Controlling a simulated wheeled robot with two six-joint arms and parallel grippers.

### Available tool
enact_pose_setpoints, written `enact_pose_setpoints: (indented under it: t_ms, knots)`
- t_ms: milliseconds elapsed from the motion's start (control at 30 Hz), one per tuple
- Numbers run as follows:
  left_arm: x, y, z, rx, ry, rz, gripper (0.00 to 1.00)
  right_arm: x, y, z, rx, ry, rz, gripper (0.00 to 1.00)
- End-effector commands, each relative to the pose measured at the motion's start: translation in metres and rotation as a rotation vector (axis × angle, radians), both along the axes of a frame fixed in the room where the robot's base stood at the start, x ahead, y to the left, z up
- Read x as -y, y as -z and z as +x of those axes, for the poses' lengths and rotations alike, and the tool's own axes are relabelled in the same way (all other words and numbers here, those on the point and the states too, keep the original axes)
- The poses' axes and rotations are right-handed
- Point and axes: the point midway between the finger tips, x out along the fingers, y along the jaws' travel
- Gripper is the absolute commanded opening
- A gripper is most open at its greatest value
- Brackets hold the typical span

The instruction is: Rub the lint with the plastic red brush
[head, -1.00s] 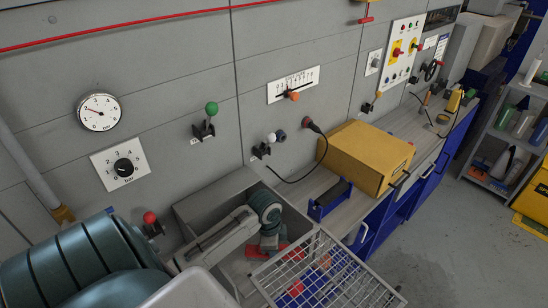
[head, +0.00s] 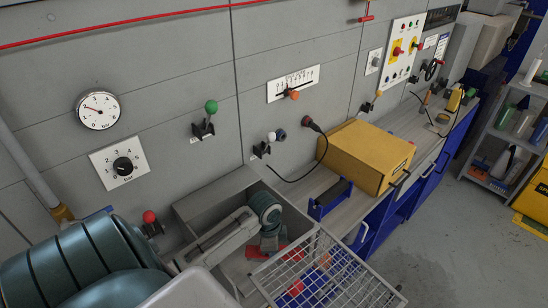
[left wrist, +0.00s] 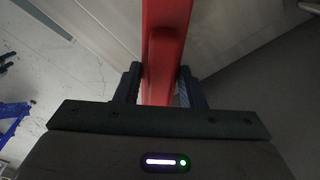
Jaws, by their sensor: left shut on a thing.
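My left gripper (left wrist: 160,85) is shut on the red brush (left wrist: 165,45), whose handle stands between the two dark fingers in the left wrist view. In the head view my left arm reaches into a grey open-topped trough (head: 225,178) against the wall. A bit of red (head: 260,254) shows there beside my left wrist, low in the trough. The brush's bristles are hidden in both views. I cannot make out the lint in either view. My right gripper is not in view.
A wire basket (head: 335,262) stands at the trough's front right, with red and blue things behind its wires. A blue holder (head: 318,208) and a yellow box (head: 365,152) stand on the bench. Levers with a green knob (head: 211,106) and a red knob (head: 150,217) jut from the wall.

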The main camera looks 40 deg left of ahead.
Motion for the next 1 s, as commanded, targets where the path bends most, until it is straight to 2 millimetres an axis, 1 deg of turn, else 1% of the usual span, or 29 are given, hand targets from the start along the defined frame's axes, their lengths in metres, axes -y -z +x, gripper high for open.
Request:
enact_pose_setpoints:
  t_ms: [367,1000]
  knots:
    - [0.0,0.008,0.0,0.0,0.0,0.0,0.11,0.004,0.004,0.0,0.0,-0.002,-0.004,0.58]
    - [0.002,0.028,-0.004,-0.011,-0.004,-0.007,0.11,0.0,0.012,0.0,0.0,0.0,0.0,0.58]
